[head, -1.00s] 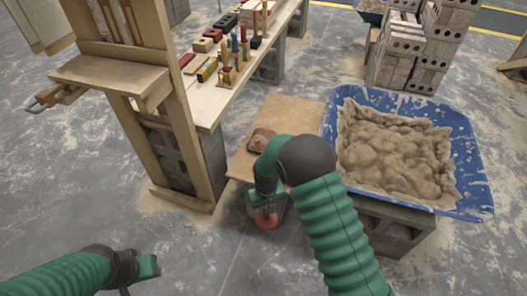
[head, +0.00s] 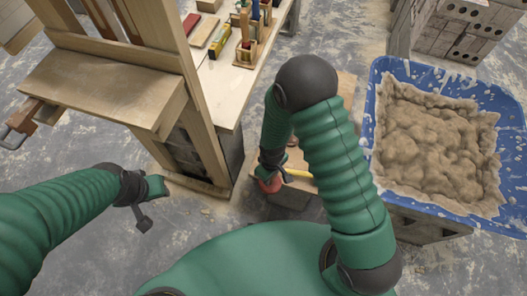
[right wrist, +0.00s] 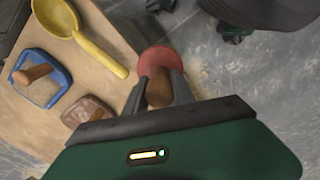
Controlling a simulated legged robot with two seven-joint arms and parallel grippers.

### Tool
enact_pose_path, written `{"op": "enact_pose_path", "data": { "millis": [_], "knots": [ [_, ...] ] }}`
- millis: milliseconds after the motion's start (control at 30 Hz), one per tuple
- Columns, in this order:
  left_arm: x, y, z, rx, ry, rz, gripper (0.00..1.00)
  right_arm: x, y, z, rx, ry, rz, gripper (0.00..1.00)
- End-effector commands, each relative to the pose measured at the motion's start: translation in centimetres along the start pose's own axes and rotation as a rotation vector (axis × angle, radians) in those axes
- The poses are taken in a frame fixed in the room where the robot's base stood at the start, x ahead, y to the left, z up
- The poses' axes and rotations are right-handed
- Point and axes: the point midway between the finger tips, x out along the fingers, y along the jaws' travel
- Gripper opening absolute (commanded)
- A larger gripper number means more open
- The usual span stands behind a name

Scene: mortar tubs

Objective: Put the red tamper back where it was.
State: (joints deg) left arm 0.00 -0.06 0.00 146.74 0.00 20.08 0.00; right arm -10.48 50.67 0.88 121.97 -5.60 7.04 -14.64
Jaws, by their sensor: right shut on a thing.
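The red tamper (head: 268,184) has a round red head and a wooden handle. My right gripper (head: 270,165) is shut on it. In the right wrist view the handle (right wrist: 160,92) is between the two fingers of the right gripper (right wrist: 158,97), and the red head (right wrist: 155,59) overlaps the edge of a low wooden board (right wrist: 95,62). I cannot tell whether the tamper touches anything below. In the head view my right arm hides much of the board (head: 345,100). My left gripper (head: 156,188) is apart from everything at the left; its fingers are unclear.
On the board lie a yellow scoop (right wrist: 58,18), a blue-edged tool (right wrist: 42,78) and a brown tool (right wrist: 88,112) with wooden handles. A blue mortar tub (head: 440,197) stands at the right. A wooden workbench (head: 225,85) with tools stands at the left, beside a wooden stand (head: 105,85).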

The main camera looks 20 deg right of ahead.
Motion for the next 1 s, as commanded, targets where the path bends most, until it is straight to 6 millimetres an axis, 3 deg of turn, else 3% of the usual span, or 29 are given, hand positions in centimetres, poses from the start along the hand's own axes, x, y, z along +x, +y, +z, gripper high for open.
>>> {"op": "enact_pose_path", "data": {
  "millis": [300,500,767,1000],
  "knots": [
    [1.7,0.0,0.4,0.000,0.000,0.000,0.36,1.1,4.6,-5.9,0.003,0.000,0.001,0.00],
    [2.3,0.0,0.5,0.000,0.001,0.000,0.36,1.3,6.6,-8.5,0.002,-0.001,0.000,0.00],
    [3.8,0.0,0.8,0.000,0.001,0.000,0.36,4.8,6.7,-8.6,0.001,-0.005,-0.001,0.00],
    [3.6,0.0,0.8,0.000,0.001,0.000,0.36,4.7,6.8,-8.6,0.001,-0.002,0.000,0.00]
  ]
}}
